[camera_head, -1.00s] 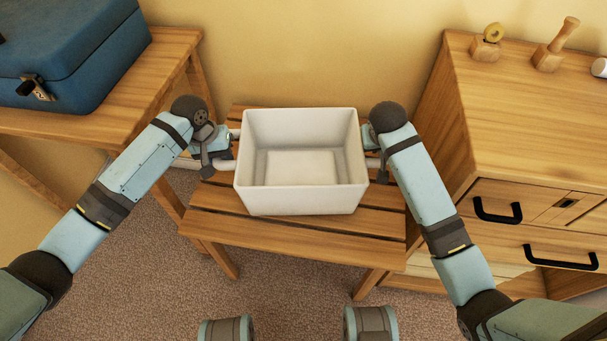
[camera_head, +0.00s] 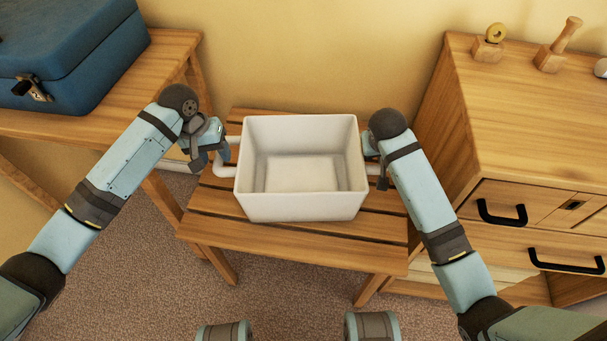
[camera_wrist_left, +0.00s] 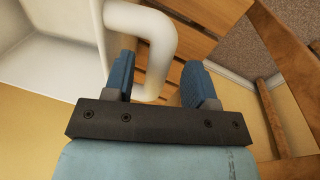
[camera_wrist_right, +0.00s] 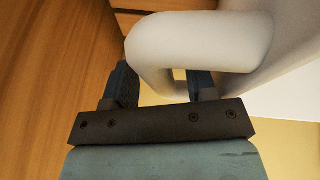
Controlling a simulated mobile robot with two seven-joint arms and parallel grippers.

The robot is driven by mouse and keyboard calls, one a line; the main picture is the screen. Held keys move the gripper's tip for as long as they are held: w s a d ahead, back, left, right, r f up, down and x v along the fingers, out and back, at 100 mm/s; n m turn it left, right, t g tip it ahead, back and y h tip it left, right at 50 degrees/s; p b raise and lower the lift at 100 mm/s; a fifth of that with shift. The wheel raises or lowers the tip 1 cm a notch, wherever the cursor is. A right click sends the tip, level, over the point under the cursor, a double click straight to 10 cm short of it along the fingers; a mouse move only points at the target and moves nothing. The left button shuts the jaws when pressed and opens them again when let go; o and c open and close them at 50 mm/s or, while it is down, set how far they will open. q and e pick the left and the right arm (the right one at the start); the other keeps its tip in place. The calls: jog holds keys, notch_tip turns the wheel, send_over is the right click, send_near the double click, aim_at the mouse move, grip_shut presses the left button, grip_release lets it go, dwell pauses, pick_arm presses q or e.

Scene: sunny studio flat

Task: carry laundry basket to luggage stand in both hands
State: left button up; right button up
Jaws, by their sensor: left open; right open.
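The white laundry basket (camera_head: 302,205) stands upright and empty on the slatted wooden luggage stand (camera_head: 290,236). My left gripper (camera_head: 211,158) is open at the basket's left side, by the white left handle (camera_head: 222,168). In the left wrist view this handle (camera_wrist_left: 155,45) shows between the open fingers (camera_wrist_left: 160,82), apart from the right-hand finger. My right gripper (camera_wrist_right: 162,85) is open at the right handle (camera_wrist_right: 175,48), whose loop shows between and beyond its fingers. In the head view, my right arm's wrist mostly hides these fingers.
A wooden table (camera_head: 160,62) with a blue case (camera_head: 70,60) stands at the left. A wooden drawer cabinet (camera_head: 530,120) with black handles stands close on the right. The wall is just behind the stand. Carpet (camera_head: 285,290) lies in front.

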jog(key=shift+r, duration=0.1)
pick_arm(q)
notch_tip(320, 180, up, 7)
jog(key=a, duration=0.1)
jog(key=shift+a+r, duration=0.15)
jog(key=shift+a, duration=0.1)
pick_arm(e)
jog(key=v, duration=1.2)
pick_arm(q)
jog(key=o, duration=0.8)
notch_tip(320, 180, up, 9)
jog(key=a+p, duration=0.1)
jog(key=p, duration=1.1)
jog(key=shift+a, duration=0.35)
pick_arm(e)
notch_tip(320, 180, up, 12)
pick_arm(q)
jog(key=shift+w, duration=0.1)
